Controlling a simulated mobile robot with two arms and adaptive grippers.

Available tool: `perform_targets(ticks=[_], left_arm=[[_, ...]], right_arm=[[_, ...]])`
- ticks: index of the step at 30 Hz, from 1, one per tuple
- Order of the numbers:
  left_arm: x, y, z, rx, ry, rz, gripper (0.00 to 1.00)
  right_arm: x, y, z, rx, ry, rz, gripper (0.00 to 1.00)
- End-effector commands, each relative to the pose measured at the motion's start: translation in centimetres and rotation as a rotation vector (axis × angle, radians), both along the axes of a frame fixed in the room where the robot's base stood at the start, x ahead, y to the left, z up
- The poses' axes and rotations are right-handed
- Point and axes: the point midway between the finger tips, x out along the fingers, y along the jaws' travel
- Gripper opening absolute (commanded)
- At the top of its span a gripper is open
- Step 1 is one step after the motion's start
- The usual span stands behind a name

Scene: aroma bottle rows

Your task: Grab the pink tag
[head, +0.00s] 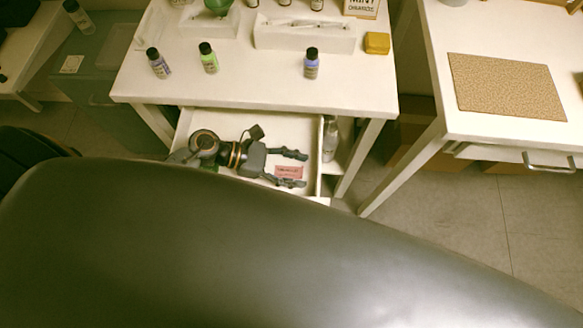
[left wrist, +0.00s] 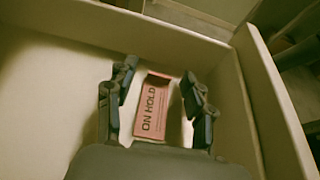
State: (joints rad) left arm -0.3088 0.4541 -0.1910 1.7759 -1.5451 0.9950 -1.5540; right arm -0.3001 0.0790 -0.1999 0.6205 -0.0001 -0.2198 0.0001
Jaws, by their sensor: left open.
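The pink tag (head: 289,172) lies flat on the floor of the open white drawer (head: 222,119), near its right end. In the left wrist view the tag (left wrist: 153,108) reads "ON HOLD" and lies between my two fingers. My left gripper (head: 294,168) is inside the drawer and open, with a finger on either side of the tag. In the left wrist view the open fingertips (left wrist: 160,85) straddle the tag without visibly closing on it. I cannot tell how high the fingertips are above the drawer floor. My right gripper is not in view.
The drawer's right wall (left wrist: 262,100) runs close beside my gripper. The white table (head: 250,92) above holds several small bottles, a tray (head: 303,42) and a yellow block (head: 377,43). A second table (head: 500,125) with a cork mat (head: 507,86) stands at the right.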

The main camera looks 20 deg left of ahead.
Motion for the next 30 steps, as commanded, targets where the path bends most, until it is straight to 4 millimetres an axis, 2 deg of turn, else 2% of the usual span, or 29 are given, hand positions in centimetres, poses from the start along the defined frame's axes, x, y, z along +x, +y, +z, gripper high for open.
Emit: perform_targets(ticks=[7, 13, 25, 30], left_arm=[[0.0, -0.1, -0.1, 0.001, 0.0, 0.0, 0.53], [0.0, -0.1, -0.1, 0.001, 0.0, 0.0, 0.13], [0.0, -0.1, 0.0, 0.001, -0.001, 0.0, 0.12], [0.0, -0.1, 1.1, 0.003, -0.003, -0.004, 0.12]], right_arm=[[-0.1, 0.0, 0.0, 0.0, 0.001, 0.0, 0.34], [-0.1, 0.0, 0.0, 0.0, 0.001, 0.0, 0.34], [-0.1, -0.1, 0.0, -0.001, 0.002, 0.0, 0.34], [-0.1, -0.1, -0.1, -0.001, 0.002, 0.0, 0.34]])
